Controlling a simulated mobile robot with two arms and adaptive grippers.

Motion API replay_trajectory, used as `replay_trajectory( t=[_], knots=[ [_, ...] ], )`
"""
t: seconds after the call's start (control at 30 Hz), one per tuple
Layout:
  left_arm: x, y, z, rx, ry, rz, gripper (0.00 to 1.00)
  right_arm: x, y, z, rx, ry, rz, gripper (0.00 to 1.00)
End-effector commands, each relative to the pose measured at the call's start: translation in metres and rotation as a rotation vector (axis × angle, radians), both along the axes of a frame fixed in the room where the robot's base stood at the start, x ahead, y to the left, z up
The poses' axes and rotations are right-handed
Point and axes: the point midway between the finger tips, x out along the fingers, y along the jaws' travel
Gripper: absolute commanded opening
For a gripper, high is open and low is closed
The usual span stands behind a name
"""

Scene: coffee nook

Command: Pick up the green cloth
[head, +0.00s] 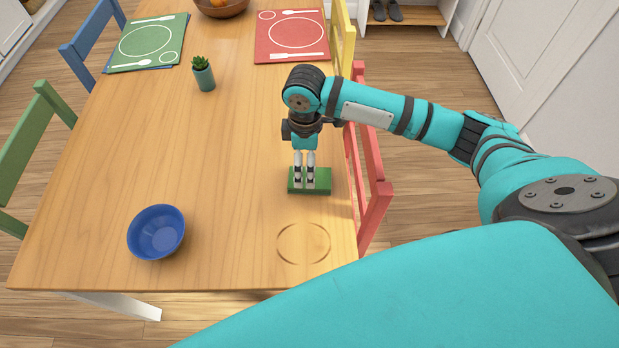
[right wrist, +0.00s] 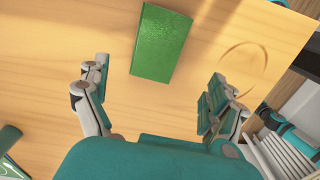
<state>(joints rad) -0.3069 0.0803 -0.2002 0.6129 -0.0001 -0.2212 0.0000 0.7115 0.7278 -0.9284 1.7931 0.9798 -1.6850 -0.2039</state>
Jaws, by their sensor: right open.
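The green cloth (head: 322,182) lies flat on the wooden table near its right edge, as a small folded rectangle. It also shows in the right wrist view (right wrist: 161,42), at the top middle. My right gripper (head: 305,184) is over the cloth in the head view, pointing down, and its fingers cover part of it. In the right wrist view my right gripper (right wrist: 152,92) is open and empty, with its fingers wide apart and the cloth lying between and beyond them. I cannot tell the exact height of the fingertips above the cloth. My left gripper is not in view.
A blue bowl (head: 157,232) stands at the table's near left. A ring mark (head: 303,243) is on the wood in front of the cloth. A potted plant (head: 203,74) and placemats are farther back. A red chair (head: 372,190) stands close at the right edge. The middle of the table is clear.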

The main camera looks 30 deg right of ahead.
Motion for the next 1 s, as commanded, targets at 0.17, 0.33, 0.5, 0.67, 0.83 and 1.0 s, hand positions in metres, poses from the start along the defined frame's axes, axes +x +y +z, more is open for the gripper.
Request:
replay_trajectory(
  t=[0.17, 0.33, 0.5, 0.67, 0.83, 1.0],
  knots=[
    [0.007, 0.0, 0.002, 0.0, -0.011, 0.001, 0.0, 0.0, 0.0, -0.025, 0.0, 0.0, 0.0, 0.94],
    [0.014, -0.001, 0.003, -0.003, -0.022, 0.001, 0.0, 0.0, 0.0, -0.035, 0.0, 0.001, 0.0, 0.94],
    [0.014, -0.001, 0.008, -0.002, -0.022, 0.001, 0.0, 0.002, -0.004, -0.059, -0.002, 0.002, -0.001, 0.94],
    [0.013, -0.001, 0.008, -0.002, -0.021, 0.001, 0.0, 0.002, -0.004, -0.078, 0.0, 0.0, 0.0, 0.94],
    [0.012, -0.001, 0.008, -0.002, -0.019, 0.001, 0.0, 0.003, -0.004, -0.083, 0.0, -0.002, 0.001, 0.94],
    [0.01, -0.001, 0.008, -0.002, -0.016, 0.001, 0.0, 0.003, -0.004, -0.082, 0.0, -0.002, 0.001, 0.88]
  ],
)
